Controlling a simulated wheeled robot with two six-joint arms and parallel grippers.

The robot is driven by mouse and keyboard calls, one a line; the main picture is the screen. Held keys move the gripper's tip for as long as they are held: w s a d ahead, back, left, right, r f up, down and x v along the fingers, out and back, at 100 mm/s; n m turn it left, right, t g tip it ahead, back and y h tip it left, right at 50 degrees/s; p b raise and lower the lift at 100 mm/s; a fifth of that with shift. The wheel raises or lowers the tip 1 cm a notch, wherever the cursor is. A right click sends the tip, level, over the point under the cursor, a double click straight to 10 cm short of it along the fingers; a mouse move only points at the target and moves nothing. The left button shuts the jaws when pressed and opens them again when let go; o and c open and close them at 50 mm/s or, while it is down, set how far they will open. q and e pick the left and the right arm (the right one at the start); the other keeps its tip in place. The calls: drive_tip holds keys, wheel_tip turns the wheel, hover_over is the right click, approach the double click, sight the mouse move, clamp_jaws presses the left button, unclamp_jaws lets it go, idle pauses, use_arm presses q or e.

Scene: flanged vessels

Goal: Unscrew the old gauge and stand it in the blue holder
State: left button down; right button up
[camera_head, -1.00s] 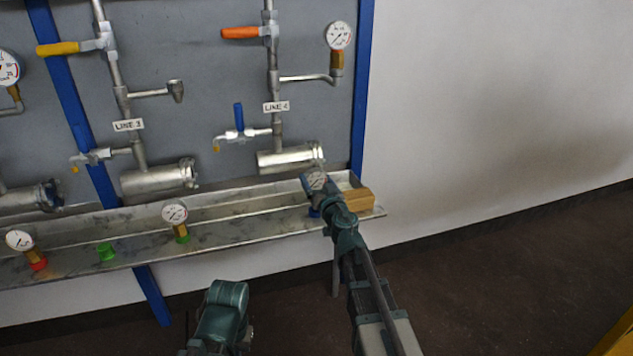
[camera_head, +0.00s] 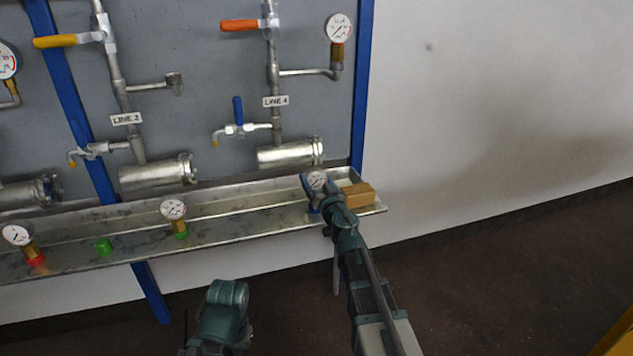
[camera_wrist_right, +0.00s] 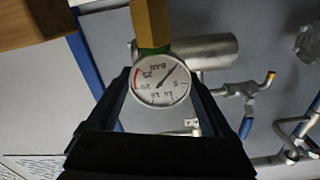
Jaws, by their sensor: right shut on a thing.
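My right gripper (camera_head: 318,186) is shut on a round white-faced gauge over the right end of the metal tray (camera_head: 235,226). The held gauge's dial (camera_wrist_right: 162,82) faces the right wrist camera, between the fingers, with its brass stem (camera_wrist_right: 150,22) running out of the top of that view. The blue holder (camera_head: 313,213) shows just below the gripper, mostly covered. I cannot tell whether the stem's end is inside it. On LINE 3 the side pipe ends in a bare fitting (camera_head: 174,80). My left arm shows low in the head view, but its fingers do not.
A gauge (camera_head: 172,209) stands in a green holder, another (camera_head: 16,235) in a red one. An empty green holder (camera_head: 104,246) lies between them. A wooden block (camera_head: 357,194) sits right of my gripper. LINE 4 carries its own gauge (camera_head: 338,28).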

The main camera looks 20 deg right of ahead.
drive_tip(key=shift+f+b, duration=0.5)
drive_tip(key=shift+f, duration=0.05)
drive_tip(key=o, duration=1.6)
drive_tip(key=shift+r, duration=0.1)
drive_tip(key=shift+c, duration=0.2)
